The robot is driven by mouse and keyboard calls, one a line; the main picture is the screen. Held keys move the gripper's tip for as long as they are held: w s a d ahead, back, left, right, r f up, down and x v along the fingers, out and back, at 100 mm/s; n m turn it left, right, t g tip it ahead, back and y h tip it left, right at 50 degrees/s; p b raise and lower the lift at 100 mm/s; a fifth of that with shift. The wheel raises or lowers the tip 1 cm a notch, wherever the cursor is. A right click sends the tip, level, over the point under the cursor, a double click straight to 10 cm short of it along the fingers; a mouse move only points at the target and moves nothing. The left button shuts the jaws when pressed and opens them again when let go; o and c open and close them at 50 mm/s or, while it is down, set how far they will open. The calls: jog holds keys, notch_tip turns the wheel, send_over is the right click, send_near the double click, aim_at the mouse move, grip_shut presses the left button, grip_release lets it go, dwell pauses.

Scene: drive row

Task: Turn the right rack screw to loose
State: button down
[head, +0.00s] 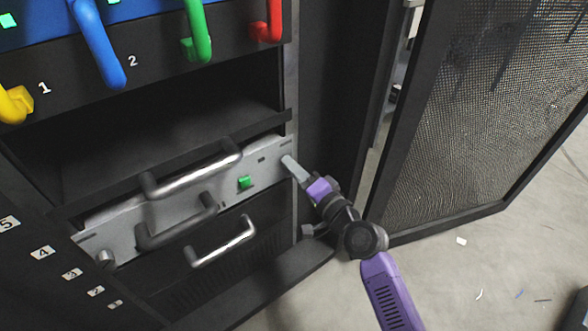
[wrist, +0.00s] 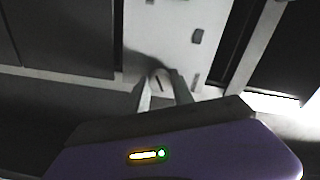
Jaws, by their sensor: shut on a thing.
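The right rack screw is at the right end of the grey drive panel (head: 178,210); in the head view my gripper covers it. In the wrist view the screw (wrist: 158,78) shows as a round grey head between the fingertips, with a dark slot across it. My gripper (head: 289,162) reaches the panel from the lower right and is shut on the screw; it also shows in the wrist view (wrist: 163,90). The left rack screw (head: 105,259) is a grey knob at the panel's lower left end. A green latch or light (head: 244,182) sits on the panel.
Silver handles (head: 195,172) stick out from the panel, and another handle (head: 222,242) is below. Coloured levers (head: 197,32) hang above. An open mesh door (head: 480,110) stands at the right of my arm.

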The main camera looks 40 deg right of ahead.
jog(key=shift+a+f, duration=0.1)
jog(key=c, duration=1.1)
grip_release()
jog(key=s, duration=0.7)
jog(key=shift+s, duration=0.4)
jog(key=shift+r, duration=0.2)
